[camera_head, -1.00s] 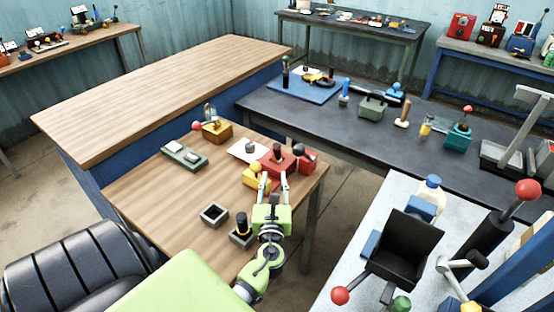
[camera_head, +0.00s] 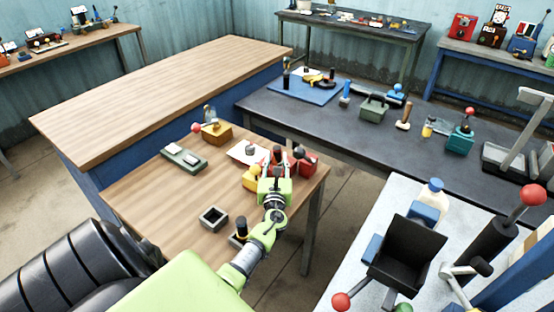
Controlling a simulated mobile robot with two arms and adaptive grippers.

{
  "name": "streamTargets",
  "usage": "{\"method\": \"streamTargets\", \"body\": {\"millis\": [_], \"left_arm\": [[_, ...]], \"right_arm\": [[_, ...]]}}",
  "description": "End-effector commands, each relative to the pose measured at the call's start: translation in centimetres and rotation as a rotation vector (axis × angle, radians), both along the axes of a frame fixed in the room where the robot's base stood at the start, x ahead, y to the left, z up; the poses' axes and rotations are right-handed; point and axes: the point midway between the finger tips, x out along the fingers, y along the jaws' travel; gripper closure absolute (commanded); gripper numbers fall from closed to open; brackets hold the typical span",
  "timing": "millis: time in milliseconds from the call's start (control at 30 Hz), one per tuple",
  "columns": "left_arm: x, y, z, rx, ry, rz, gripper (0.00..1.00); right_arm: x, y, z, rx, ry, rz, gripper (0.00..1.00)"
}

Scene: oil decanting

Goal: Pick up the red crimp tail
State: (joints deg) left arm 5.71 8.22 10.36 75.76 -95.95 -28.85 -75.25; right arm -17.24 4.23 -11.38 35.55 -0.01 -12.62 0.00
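A red block-like thing with a dark knob (camera_head: 277,154) stands near the far right part of the small wooden table. A second red thing with a dark ball (camera_head: 305,164) is just right of it. I cannot tell from shape alone which is the crimp tail. My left gripper (camera_head: 276,168) is at the first red thing, its green body in front and hiding the lower part. Its fingers blend with the red thing, so I cannot tell whether they touch or grip it. My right gripper is not in view.
A yellow thing (camera_head: 251,178) is close on the left of my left gripper. A white sheet (camera_head: 245,153), a brass-coloured box (camera_head: 214,133), a green-grey tray (camera_head: 184,158) and a small dark square cup (camera_head: 213,218) are on the wooden table (camera_head: 150,190). The table's left front is clear.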

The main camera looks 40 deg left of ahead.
Motion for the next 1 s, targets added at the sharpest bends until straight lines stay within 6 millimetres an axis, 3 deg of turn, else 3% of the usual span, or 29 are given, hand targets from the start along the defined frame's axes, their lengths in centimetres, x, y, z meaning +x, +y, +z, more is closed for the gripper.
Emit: {"method": "streamTargets", "body": {"millis": [200, 467, 567, 600, 1000], "left_arm": [[1.9, 1.5, 0.0, 0.0, 0.0, -0.001, 0.71], [2.1, 1.6, 0.0, -0.001, 0.0, -0.001, 0.71], [2.1, 1.6, 0.0, -0.001, -0.001, -0.001, 0.97], [2.0, 1.6, 0.0, -0.001, -0.001, -0.001, 1.0], [2.1, 1.6, 0.5, -0.001, -0.001, 0.0, 1.0]], "right_arm": [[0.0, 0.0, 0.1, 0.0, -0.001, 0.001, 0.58], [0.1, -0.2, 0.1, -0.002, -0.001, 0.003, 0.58], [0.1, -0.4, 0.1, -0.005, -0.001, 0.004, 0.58], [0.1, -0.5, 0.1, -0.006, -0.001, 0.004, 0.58], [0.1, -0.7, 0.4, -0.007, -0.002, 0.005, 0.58]]}}
